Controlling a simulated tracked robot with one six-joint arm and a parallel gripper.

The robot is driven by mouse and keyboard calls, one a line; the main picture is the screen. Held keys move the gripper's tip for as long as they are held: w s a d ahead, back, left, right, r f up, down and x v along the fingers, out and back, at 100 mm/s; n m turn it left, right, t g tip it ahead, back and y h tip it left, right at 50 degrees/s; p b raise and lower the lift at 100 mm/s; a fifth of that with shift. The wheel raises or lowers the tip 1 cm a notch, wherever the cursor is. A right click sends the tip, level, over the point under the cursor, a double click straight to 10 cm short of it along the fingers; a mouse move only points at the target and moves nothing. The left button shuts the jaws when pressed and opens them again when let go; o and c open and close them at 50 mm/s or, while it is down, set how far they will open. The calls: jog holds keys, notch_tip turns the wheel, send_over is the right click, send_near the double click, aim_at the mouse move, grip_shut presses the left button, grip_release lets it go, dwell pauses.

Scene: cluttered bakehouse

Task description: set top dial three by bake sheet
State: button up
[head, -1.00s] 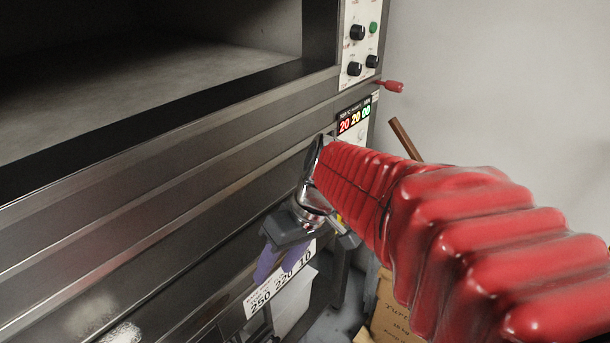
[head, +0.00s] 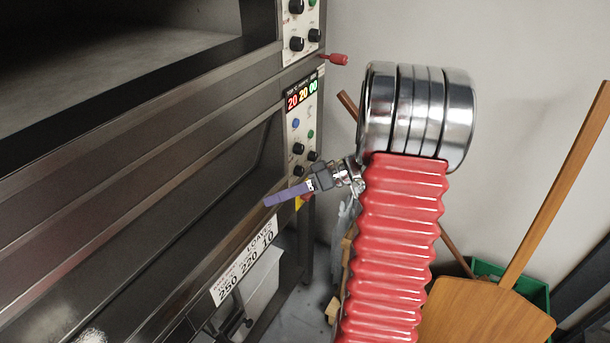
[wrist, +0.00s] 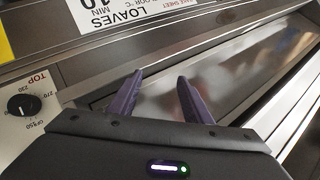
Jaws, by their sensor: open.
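The bake sheet (head: 247,262) is a white card on the oven front reading LOAVES and 250 220 10. It shows upside down at the top of the wrist view (wrist: 130,12). A black dial marked TOP (wrist: 21,105) with a white mark is at the left of the wrist view; I cannot read its exact setting. In the head view, several knobs sit on the lower control panel (head: 303,118), below a lit display (head: 302,96) reading 20 20 00. My gripper (head: 285,195) is open and empty, beside and below these knobs. Its purple fingers (wrist: 160,78) are apart, touching no dial.
A red handle (head: 338,59) sticks out between the upper panel (head: 298,28) and the lower one. The open upper oven chamber is at the left. A wooden peel (head: 487,310) and a green crate (head: 542,295) stand at the right. The grey wall behind is bare.

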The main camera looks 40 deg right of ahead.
jog(key=d+f+t, duration=0.4)
jog(key=d+t, duration=0.1)
jog(key=d, duration=0.7)
jog(key=m+t+h, duration=0.1)
jog(key=t+h, duration=0.3)
send_near(302, 174)
jog(key=d+v, duration=0.1)
jog(key=v, duration=0.5)
jog(key=shift+w+a+r, duration=0.1)
jog(key=shift+w+a, duration=0.15)
jog(key=shift+a, duration=0.05)
jog(key=shift+w+a, duration=0.1)
jog(key=x, duration=1.3)
jog(key=shift+w+a, duration=0.25)
jog(key=c, duration=1.1)
jog(key=shift+o, duration=0.2)
jog(key=shift+a, duration=0.15)
